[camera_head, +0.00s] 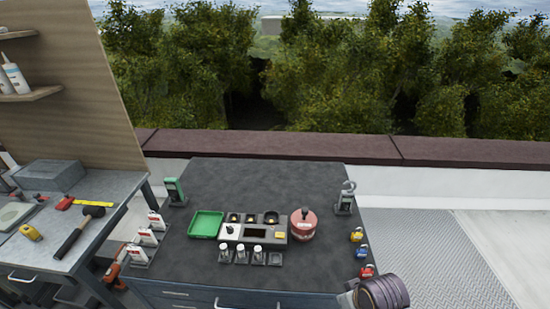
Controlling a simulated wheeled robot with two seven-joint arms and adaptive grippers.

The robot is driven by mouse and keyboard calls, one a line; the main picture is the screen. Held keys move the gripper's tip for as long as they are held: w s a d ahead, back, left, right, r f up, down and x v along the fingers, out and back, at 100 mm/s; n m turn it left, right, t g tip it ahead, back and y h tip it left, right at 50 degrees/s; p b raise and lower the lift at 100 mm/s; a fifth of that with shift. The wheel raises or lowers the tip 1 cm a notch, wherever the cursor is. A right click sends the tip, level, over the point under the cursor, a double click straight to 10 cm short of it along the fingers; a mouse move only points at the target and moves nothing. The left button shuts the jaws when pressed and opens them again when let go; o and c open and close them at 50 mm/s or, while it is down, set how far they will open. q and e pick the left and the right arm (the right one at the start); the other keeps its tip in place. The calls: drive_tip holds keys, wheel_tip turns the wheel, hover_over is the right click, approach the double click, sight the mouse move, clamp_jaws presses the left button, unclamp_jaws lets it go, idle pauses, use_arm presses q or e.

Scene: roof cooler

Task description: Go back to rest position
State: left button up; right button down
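Neither of my grippers can be made out in the head view. The dark worktop (265,180) stands in front of me. On it are a green tray (206,224), a grey holder block (250,232) with round dark-topped slots, and a red round canister (303,225). A green handheld device (174,190) stands upright at the left edge. A grey clamp-shaped meter (347,195) stands upright at the right edge. Several small white-capped vials (241,254) stand in a row in front of the block.
Yellow, blue and red padlocks (362,251) line the right edge. White-and-red cards (146,238) stand at the left. A side bench (60,235) holds a hammer (80,230) and a tape measure (31,232). A dark ringed cylinder (383,292) covers the front right corner. The worktop's back is clear.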

drive_tip(key=s+d+f+m+g+b, duration=0.1)
drive_tip(key=s+f, duration=0.1)
drive_tip(key=f, duration=1.5)
drive_tip(key=s+d+f+b, duration=0.1)
drive_tip(key=s+d+f, duration=0.15)
drive_tip(key=f, duration=1.35)
drive_tip(key=s+d+f+g+b, duration=0.1)
drive_tip(key=s+d+f+b, duration=0.1)
drive_tip(key=s+f, duration=2)
drive_tip(key=shift+s+d+f+h, duration=0.35)
drive_tip(key=shift+s+d+h, duration=0.1)
drive_tip(key=shift+d, duration=0.15)
